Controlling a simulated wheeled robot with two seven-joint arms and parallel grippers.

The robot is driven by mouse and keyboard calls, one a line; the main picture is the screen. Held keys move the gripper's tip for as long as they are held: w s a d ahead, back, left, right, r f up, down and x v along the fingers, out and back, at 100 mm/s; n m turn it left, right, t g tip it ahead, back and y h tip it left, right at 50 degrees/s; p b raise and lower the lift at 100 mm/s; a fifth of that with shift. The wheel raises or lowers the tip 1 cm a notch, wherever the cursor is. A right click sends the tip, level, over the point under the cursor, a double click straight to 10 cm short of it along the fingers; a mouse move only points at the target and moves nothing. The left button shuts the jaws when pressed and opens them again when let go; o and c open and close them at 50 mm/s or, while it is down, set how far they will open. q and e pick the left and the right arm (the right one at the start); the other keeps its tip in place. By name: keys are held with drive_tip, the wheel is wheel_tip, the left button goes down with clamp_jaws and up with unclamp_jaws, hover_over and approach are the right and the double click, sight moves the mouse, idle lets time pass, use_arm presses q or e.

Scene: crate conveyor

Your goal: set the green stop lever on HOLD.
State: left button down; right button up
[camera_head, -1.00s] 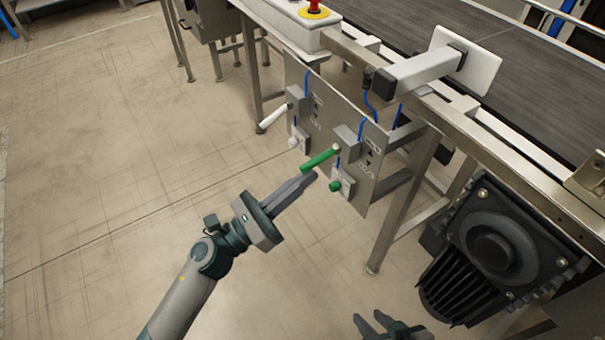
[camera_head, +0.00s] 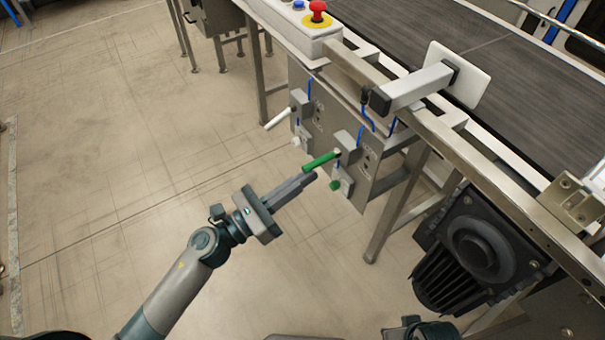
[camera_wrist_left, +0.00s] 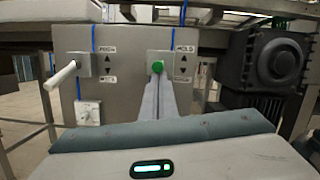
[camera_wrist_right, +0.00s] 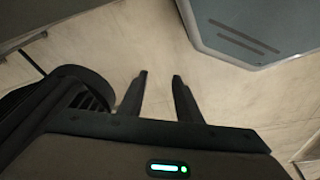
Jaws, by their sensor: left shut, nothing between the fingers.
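The green stop lever (camera_head: 321,161) sticks out from a grey panel (camera_head: 363,192) under the conveyor. In the left wrist view its green end (camera_wrist_left: 157,67) faces me, beside a label with up and down arrows; the upper word seems to read HOLD, the lower is partly unreadable. My left gripper (camera_head: 312,177) is shut and empty, its tips just under the lever's outer end; I cannot tell if they touch. In the left wrist view its fingers (camera_wrist_left: 158,88) hide the panel below the lever. My right gripper (camera_wrist_right: 160,76) is open and empty, over the floor.
A white lever (camera_head: 278,119) sits on the panel to the left. A green knob (camera_head: 335,185) is below the green lever. A dark motor (camera_head: 470,250) hangs at right. The floor at left is clear.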

sight(304, 171)
wheel_tip(304, 171, down, 17)
drive_tip(key=s+p, duration=0.2)
drive_tip(key=p, duration=0.5)
use_arm(q)
drive_tip(key=r+g+y+p, duration=0.1)
drive_tip(key=p, duration=0.2)
drive_tip(key=r+g+y+p, duration=0.1)
drive_tip(key=r+p, duration=0.1)
drive_tip(key=shift+s+a+p, duration=0.1)
drive_tip(key=shift+a+p, duration=0.1)
drive_tip(key=shift+p, duration=0.2)
use_arm(e)
drive_tip(key=w+a+r+t+y, duration=0.2)
drive_tip(key=w+a+r+t, duration=0.3)
use_arm(q)
drive_tip(key=shift+y+p, duration=0.3)
drive_tip(key=shift+p, duration=0.15)
drive_tip(key=r+p, duration=0.1)
drive_tip(key=p, duration=0.2)
drive_tip(key=shift+d, duration=0.1)
drive_tip(key=shift+r, duration=0.15)
use_arm(e)
drive_tip(key=s+d+f+g, duration=0.2)
drive_tip(key=s, duration=0.4)
drive_tip(key=s+d+f+g+h, duration=0.1)
drive_tip(key=s+d+f+g, duration=0.1)
drive_tip(key=s, duration=0.4)
drive_tip(key=shift+d+f+n+h, duration=0.3)
drive_tip(key=shift+d+f, duration=0.15)
drive_tip(key=shift+f, duration=0.1)
